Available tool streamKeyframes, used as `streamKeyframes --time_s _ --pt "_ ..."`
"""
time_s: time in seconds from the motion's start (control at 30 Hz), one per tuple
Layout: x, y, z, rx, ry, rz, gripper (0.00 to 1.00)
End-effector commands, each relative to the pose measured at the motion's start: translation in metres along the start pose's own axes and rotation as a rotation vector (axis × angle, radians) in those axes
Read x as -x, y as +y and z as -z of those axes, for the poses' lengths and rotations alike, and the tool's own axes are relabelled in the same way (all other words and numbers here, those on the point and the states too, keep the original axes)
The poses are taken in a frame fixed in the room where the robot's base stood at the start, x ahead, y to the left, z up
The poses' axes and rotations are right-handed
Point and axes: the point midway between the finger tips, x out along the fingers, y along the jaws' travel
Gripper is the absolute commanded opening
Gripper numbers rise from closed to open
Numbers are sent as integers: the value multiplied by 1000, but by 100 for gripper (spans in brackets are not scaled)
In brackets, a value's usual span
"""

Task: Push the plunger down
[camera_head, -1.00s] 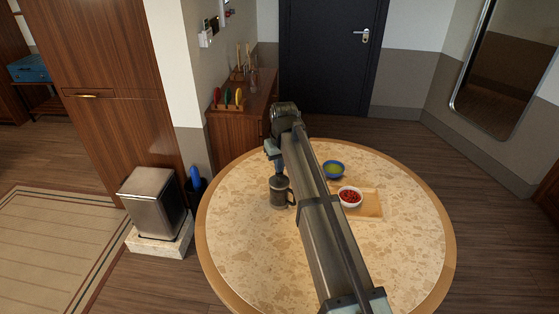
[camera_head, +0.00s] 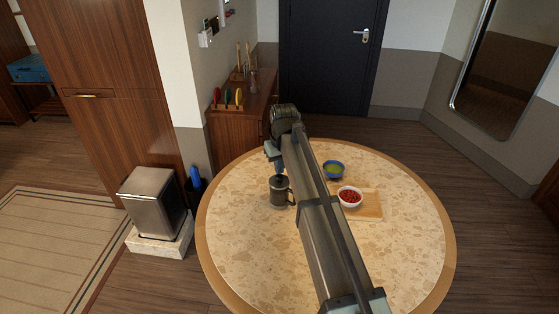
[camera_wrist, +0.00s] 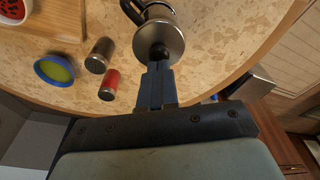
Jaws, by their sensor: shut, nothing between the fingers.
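A dark metal press pot (camera_head: 279,192) with a side handle stands upright on the round table (camera_head: 238,240). In the wrist view the pot (camera_wrist: 160,17) shows its round lid and the dark round plunger knob (camera_wrist: 158,51) on top. My gripper (camera_wrist: 158,66) is shut and empty, its blue fingertips at the knob in the picture. Whether they touch it I cannot tell. In the head view my gripper (camera_head: 277,167) is just above the pot, and my arm covers the table to its right.
A blue bowl (camera_head: 334,169) of green food and a white bowl (camera_head: 350,197) of red food stand right of my arm, the white one on a wooden board (camera_head: 370,207). Two shakers, one grey (camera_wrist: 100,55) and one red-topped (camera_wrist: 109,85), stand near the pot. The table's left side is clear.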

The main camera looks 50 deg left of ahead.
Motion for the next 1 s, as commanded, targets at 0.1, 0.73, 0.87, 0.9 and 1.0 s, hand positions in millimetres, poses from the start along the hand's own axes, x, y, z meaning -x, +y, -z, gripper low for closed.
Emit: streamKeyframes --time_s 0.1,0.73,0.87,0.9,1.0 --pt "8 0 2 0 0 0 0" --pt "40 0 6 0 0 0 0" --pt "40 0 6 0 0 0 0" --pt "40 0 6 0 0 0 0" --pt "40 0 6 0 0 0 0"
